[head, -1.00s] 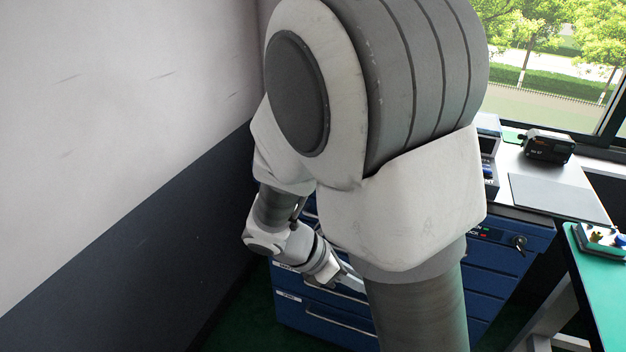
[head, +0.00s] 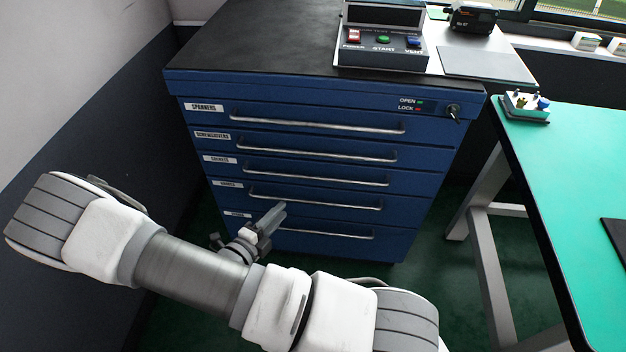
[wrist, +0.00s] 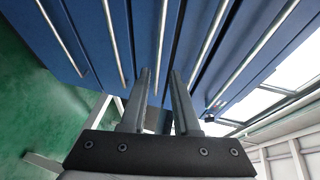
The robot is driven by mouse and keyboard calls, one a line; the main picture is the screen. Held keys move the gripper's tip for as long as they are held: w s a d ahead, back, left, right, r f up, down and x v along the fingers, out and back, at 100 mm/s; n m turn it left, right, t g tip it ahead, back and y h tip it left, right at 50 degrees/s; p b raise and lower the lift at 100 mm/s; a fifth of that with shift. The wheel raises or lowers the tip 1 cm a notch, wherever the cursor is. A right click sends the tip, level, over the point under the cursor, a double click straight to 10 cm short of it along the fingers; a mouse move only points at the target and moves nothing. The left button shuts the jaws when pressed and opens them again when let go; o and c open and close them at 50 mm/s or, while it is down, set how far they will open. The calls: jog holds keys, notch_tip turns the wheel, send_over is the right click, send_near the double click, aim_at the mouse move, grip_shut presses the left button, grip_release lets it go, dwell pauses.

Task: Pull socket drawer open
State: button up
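The blue drawer cabinet (head: 300,100) stands ahead with all its drawers closed flush. The sockets drawer (head: 260,166) is the third from the top, with a white label and a long silver handle (head: 318,175). My gripper (head: 278,210) is in front of the lower drawers, left of centre, apart from the sockets handle. In the wrist view my gripper (wrist: 160,75) is open, with nothing between its fingers. There the drawer handles run away from me, and the sockets handle (wrist: 160,45) appears beyond the fingertips, roughly in line with the gap.
A key sits in the lock (head: 453,112) at the cabinet's upper right, beside green and red OPEN/LOCK marks. A control box (head: 383,55) stands on the black top. A green table (head: 560,170) is at the right. A wall (head: 90,110) closes the left side.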

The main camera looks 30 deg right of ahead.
aim_at(312, 179)
jog(key=b+x, duration=0.3)
jog(key=x, duration=1.4)
jog(key=shift+d+f+b, duration=0.1)
jog(key=shift+b, duration=0.25)
jog(key=shift+c, duration=0.3)
grip_shut()
